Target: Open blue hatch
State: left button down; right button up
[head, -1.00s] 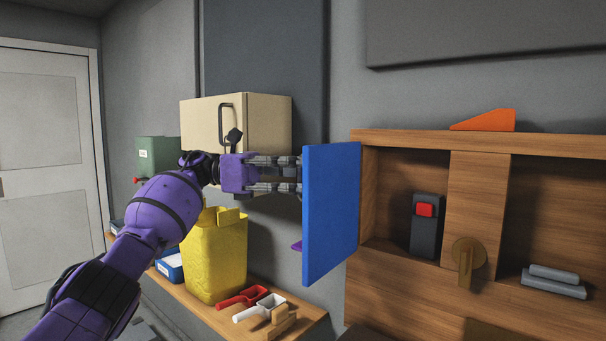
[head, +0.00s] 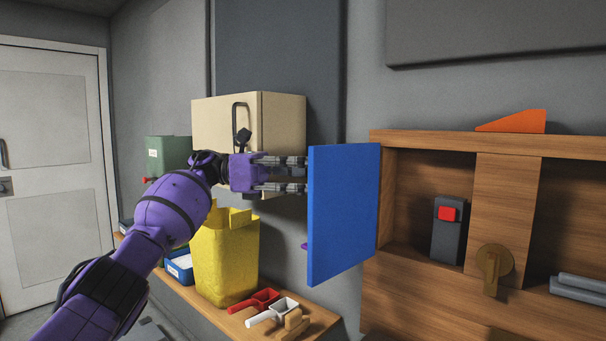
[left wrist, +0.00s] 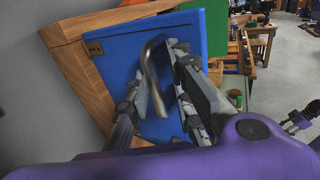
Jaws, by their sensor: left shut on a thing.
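The blue hatch (head: 343,215) stands open, swung out from the left end of a wooden cabinet (head: 420,138). It also shows in the left wrist view (left wrist: 125,55), with a small brass hinge at its upper left. A grey metal bar handle (left wrist: 151,75) is on its outer face. My left gripper (head: 304,174) is at that face, and in the left wrist view its fingers (left wrist: 158,88) are on both sides of the handle, shut on it. In the head view the hatch edge hides the handle.
Left of the hatch, a shelf holds a yellow container (head: 225,262), a red scoop (head: 255,301) and a white scoop (head: 273,313). A beige wall box (head: 225,120) is behind my gripper.

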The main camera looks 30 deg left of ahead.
pick_arm(q)
jog(key=c, duration=2.1)
grip_release()
jog(key=shift+w+r, duration=0.2)
jog(key=shift+w+d, duration=0.2)
jog(key=shift+d, duration=0.05)
pick_arm(e)
jog(key=shift+w, duration=0.15)
pick_arm(q)
jog(key=shift+a+f, duration=0.1)
pick_arm(e)
jog(key=shift+w, duration=0.3)
pick_arm(q)
jog(key=v, duration=0.7)
jog(key=shift+s+a, duration=0.25)
pick_arm(e)
jog(key=shift+s, duration=0.1)
